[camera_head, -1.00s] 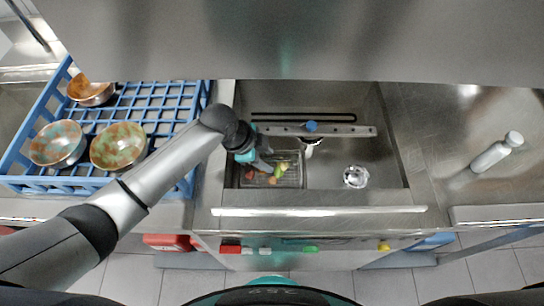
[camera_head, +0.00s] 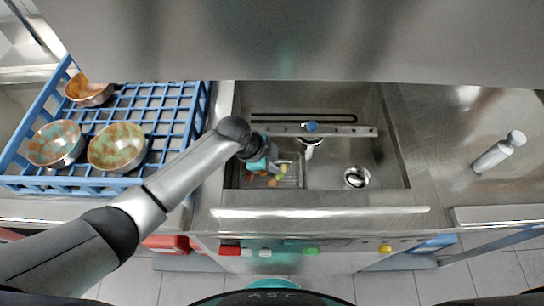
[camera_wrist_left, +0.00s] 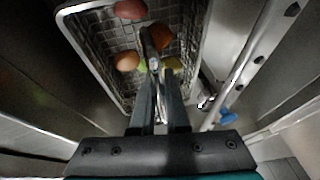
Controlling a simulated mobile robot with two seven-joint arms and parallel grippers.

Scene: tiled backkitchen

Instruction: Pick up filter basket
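The filter basket (camera_head: 292,178) is a wire mesh basket with food scraps in it, in the left part of the sink. In the left wrist view the basket (camera_wrist_left: 98,62) fills the upper left, with several round red, orange and green scraps. My left gripper (camera_head: 277,168) reaches down over the basket. In the wrist view its two fingers (camera_wrist_left: 158,72) point into the basket, close together, at a thin upright metal piece among the scraps. I cannot tell whether they grip it. My right gripper is not in view.
A metal bar with a blue knob (camera_head: 312,126) crosses the sink behind the basket. A round silver part (camera_head: 356,177) sits in the sink's right side. A blue rack (camera_head: 170,100) with bowls stands left.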

